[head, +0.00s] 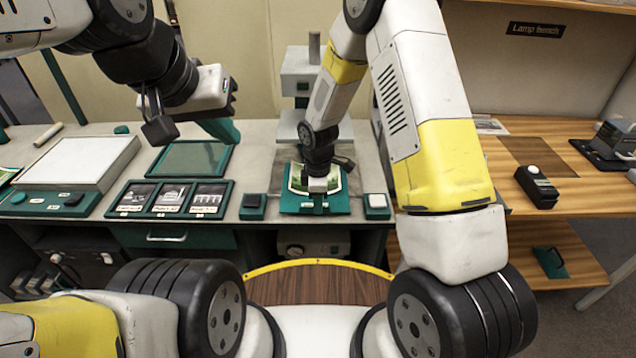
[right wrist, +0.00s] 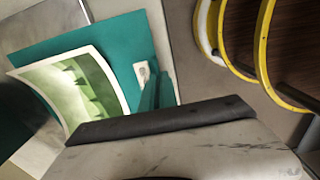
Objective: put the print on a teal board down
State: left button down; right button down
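The print (head: 300,178), a curling sheet with a green picture and pale border, lies on the teal board (head: 340,204) at the middle front of the bench. In the right wrist view the print (right wrist: 75,90) has raised edges on the board (right wrist: 125,42). My right gripper (head: 318,200) is over the board's front part and appears shut on its raised teal grip (right wrist: 157,95); the fingertips are mostly hidden. I cannot tell whether the board rests on the bench. My left gripper (head: 218,122) is high over the bench at left, away from the board; its finger gap is unclear.
A black-topped block (head: 253,206) and a white-topped block (head: 377,205) flank the board. A framed row of pictures (head: 168,198), a green mat (head: 192,157) and a light panel (head: 80,160) are at left. A grey stand (head: 300,75) is behind.

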jog(key=c, duration=1.6)
grip_release()
jog(key=shift+f, duration=0.1)
jog(key=shift+c, duration=0.2)
jog(key=s+d+r+m+t+y, duration=0.1)
jog(key=s+d+r+m, duration=0.25)
jog(key=r, duration=1.05)
jog(key=s+d+r+m+t, duration=0.2)
jog(key=d+r+m, duration=0.25)
jog(key=r, duration=0.95)
jog(key=s+d+r+m+t, duration=0.1)
jog(key=s+d+r+m, duration=0.1)
jog(key=s+m, duration=0.1)
jog(key=s+d+r+m+t, duration=0.1)
jog(key=s+d+r+m, duration=0.1)
jog(key=s, duration=0.4)
jog(key=s+d+r+m+t+y, duration=0.1)
jog(key=s+d+r+m, duration=0.1)
jog(key=s+r+m, duration=0.2)
jog(key=shift+s+r, duration=0.2)
jog(key=shift+s, duration=0.4)
jog(key=shift+d, duration=0.1)
